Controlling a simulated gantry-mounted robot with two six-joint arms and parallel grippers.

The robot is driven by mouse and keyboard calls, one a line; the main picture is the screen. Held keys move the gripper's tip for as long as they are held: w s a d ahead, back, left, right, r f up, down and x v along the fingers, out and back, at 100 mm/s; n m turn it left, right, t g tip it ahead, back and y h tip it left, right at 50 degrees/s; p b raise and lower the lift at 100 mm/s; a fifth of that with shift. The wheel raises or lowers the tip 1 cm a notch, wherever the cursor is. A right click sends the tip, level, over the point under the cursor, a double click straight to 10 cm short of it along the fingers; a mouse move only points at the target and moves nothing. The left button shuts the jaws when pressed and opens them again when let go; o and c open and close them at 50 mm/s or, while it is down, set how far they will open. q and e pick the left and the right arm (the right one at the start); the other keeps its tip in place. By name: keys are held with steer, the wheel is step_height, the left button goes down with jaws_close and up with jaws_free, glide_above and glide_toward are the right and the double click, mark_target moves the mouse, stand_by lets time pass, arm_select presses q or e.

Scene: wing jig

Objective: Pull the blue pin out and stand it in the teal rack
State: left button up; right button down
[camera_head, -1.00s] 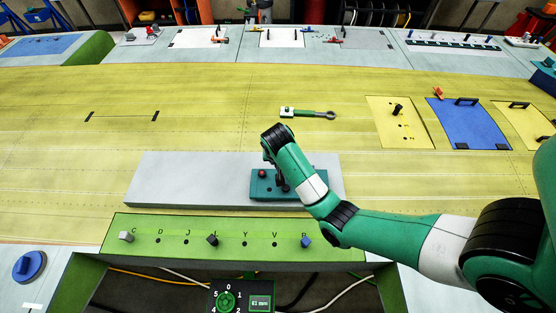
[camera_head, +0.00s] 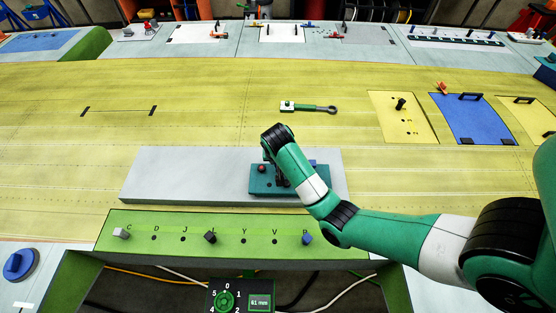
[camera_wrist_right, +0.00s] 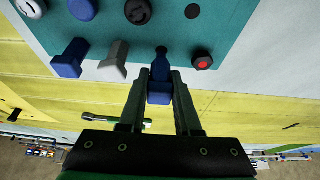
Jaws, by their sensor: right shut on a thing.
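The teal rack (camera_head: 259,188) sits on a grey slab, partly hidden by my right arm. My right gripper (camera_wrist_right: 160,92) is over the rack in the head view. In the right wrist view its fingers are closed on a blue pin (camera_wrist_right: 160,70). The pin's dark narrow end points at the teal rack (camera_wrist_right: 240,22); whether it touches or enters a hole cannot be told. The rack also bears another blue pin (camera_wrist_right: 70,58), a grey pin (camera_wrist_right: 115,60) and a black red-ended pin (camera_wrist_right: 202,62). A blue pin (camera_head: 307,239) also stands in the green rail. My left gripper is not in view.
The green lettered rail (camera_head: 130,250) along the front holds a grey pin (camera_head: 121,233) and a black pin (camera_head: 210,237). A green-handled tool (camera_head: 308,107) lies behind the rack. The grey slab (camera_head: 185,175) is clear to the left. A dial box (camera_head: 240,297) reads 61 mm.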

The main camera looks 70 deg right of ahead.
steer(key=shift+f+b, duration=1.15)
steer(key=shift+f, duration=0.2)
steer(key=c, duration=0.5)
jaws_free()
steer(key=shift+r, duration=0.15)
steer(key=shift+a+r, duration=0.1)
steer(key=shift+r, duration=0.3)
steer(key=p+v, duration=0.9)
steer(key=v, duration=0.1)
steer(key=shift+s+a+r, duration=0.1)
steer(key=shift+a+r, duration=0.15)
